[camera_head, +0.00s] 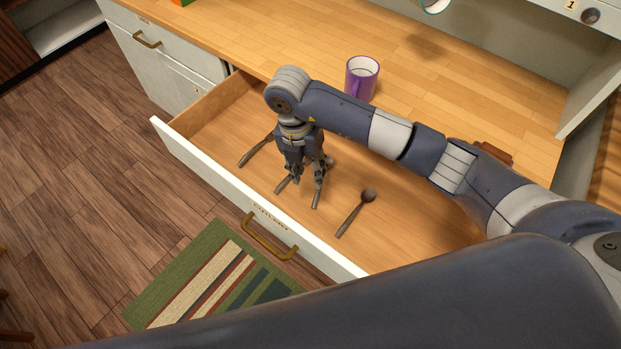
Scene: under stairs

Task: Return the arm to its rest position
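My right arm reaches in from the right over an open drawer. My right gripper (306,178) points down into the drawer, with its fingers apart and nothing seen held between them. A dark spoon (356,211) lies on the drawer floor to the right of the gripper. Another dark utensil (255,152) lies to its left. More dark utensil parts show around the fingers; the gripper partly hides them, and I cannot tell whether it touches them. My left gripper is not in view.
The pulled-out drawer (192,162) has a white front with a brass handle (268,239). A purple mug (361,78) stands on the wooden counter (460,75), just behind my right arm. A striped rug (205,280) lies on the wood floor below.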

